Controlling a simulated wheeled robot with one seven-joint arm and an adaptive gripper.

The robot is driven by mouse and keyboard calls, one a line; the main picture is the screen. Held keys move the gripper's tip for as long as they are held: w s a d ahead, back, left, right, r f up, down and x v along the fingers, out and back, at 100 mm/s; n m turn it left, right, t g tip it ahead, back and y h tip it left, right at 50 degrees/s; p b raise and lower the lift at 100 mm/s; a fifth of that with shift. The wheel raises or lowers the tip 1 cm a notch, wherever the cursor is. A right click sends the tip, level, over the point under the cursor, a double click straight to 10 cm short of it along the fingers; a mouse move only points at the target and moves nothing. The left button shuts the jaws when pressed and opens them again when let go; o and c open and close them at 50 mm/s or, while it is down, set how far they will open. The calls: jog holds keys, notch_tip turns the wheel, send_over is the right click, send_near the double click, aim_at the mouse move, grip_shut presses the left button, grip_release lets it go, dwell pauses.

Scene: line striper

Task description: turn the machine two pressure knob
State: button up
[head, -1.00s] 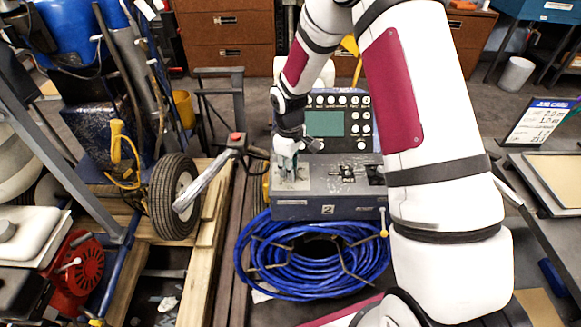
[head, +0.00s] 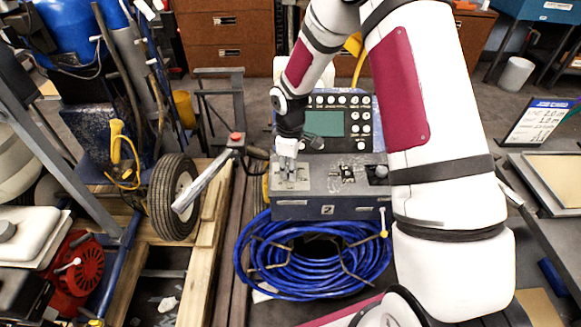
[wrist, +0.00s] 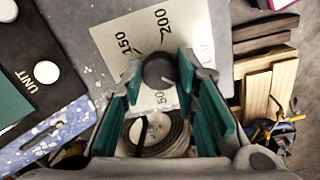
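The machine two console (head: 330,182) is a grey box marked "2" with a dark upright panel and a greenish screen behind it. In the wrist view, a round dark knob (wrist: 160,70) with a pointer sits on a pale dial plate (wrist: 108,40) showing 150, 200 and part of a 50. My gripper (wrist: 161,72) has teal pads on either side of the knob, with its fingertips very close to it. I cannot tell whether the pads touch it.
A coiled blue hose (head: 315,275) hangs on the console's front. A lever with a red button (head: 236,137) and a black tyre (head: 173,196) stand to the left. A second control (head: 347,174) sits right of my gripper. My arm blocks the right side.

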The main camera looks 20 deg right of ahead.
jog(key=o, duration=0.4)
jog(key=shift+r, duration=0.1)
notch_tip(320, 180, up, 12)
jog(key=shift+s+a, duration=0.15)
dwell(0.6)
